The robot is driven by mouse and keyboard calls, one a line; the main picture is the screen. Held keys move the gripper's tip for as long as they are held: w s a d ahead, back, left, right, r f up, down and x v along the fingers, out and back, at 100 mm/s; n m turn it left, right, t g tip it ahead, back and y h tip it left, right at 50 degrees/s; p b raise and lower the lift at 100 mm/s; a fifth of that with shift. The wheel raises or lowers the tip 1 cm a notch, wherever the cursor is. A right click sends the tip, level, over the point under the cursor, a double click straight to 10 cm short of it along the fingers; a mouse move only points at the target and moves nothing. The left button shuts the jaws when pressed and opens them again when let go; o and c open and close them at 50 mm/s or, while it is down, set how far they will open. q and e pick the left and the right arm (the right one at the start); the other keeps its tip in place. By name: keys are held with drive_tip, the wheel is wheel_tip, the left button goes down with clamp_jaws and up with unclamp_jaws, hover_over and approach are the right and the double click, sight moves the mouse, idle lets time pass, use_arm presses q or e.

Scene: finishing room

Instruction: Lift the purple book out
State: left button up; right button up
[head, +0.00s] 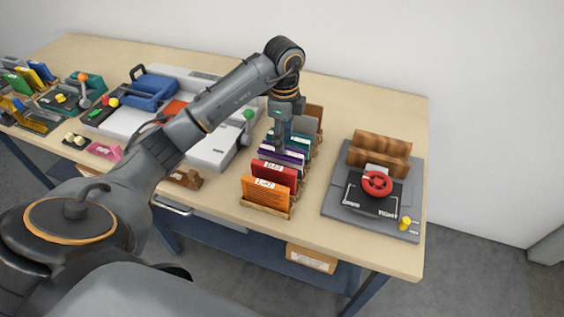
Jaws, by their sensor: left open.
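The purple book (284,156) stands in a wooden rack (264,209), in a row between a red book (275,173) in front and teal books (298,142) behind. Only its upper part shows. My left gripper (281,143) reaches down from above to the row, right at the purple book. Its jaws are open. The fingertips are small and dark, and I cannot tell whether they stand around the book or touch it. My right gripper is not in view.
An orange book (268,193) stands at the front of the row. To the right is a grey fixture with a red handwheel (377,184) and a wooden block (379,155). A white machine with a blue handle (152,90) is left. The table (355,112) is bare behind the fixture.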

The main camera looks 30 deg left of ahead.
sight(282, 163)
use_arm(q)
drive_tip(key=f, duration=0.1)
drive_tip(key=f+p, duration=0.1)
drive_tip(key=shift+s+f+p, duration=0.3)
drive_tip(key=shift+s+f, duration=0.1)
wheel_tip(282, 163, down, 2)
drive_tip(key=shift+a+f, duration=0.1)
drive_tip(key=shift+f, duration=0.15)
drive_tip(key=shift+w, duration=0.1)
clamp_jaws()
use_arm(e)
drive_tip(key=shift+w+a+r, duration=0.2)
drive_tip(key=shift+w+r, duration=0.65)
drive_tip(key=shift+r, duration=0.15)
